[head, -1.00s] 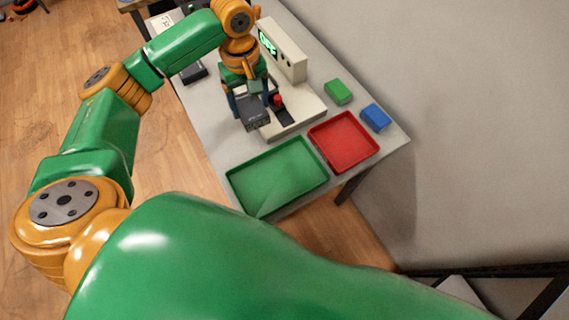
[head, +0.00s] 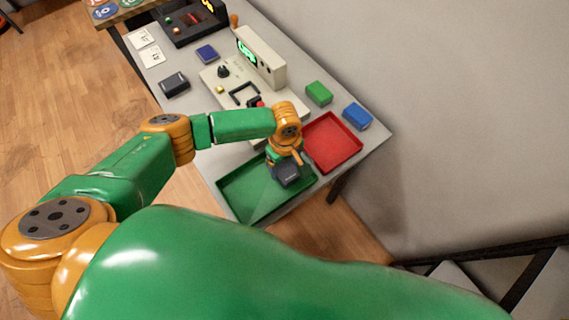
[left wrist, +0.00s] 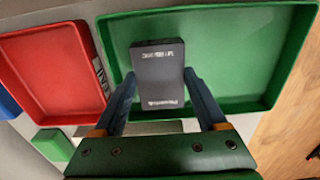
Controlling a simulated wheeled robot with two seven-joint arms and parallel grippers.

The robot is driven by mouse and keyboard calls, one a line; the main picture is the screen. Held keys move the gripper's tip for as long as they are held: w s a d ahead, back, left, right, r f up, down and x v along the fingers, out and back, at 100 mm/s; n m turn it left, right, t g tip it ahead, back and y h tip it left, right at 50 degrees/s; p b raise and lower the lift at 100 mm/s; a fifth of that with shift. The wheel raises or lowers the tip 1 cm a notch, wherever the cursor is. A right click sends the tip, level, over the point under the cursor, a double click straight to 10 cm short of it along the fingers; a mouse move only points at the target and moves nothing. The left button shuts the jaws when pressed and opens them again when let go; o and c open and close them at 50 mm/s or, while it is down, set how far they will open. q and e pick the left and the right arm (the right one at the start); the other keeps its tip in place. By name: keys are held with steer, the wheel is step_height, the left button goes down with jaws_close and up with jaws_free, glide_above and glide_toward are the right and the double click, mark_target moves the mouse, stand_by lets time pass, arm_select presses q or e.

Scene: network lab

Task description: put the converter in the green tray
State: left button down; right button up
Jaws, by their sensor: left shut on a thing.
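The converter is a dark grey box (left wrist: 160,75) with pale lettering, seen in the left wrist view between my two fingers. My left gripper (left wrist: 160,92) is shut on it. In the head view the converter (head: 288,175) hangs below my left gripper (head: 286,165), over the right part of the green tray (head: 241,199). In the left wrist view the green tray (left wrist: 240,104) lies behind the converter, and its floor looks empty. I cannot tell whether the converter touches the tray floor. My right gripper is not in view.
A red tray (head: 331,143) adjoins the green tray. A green block (head: 318,93) and a blue block (head: 357,116) lie beyond it. A beige test device (head: 260,57) with a green display stands behind. A dark box (head: 174,84) lies at the left table edge.

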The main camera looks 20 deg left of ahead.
mark_target(285, 168)
arm_select(q)
steer(key=shift+f, duration=0.1)
jaws_free()
step_height(285, 168, up, 12)
steer(key=p, duration=0.1)
steer(key=shift+r, duration=0.2)
stand_by(0.3)
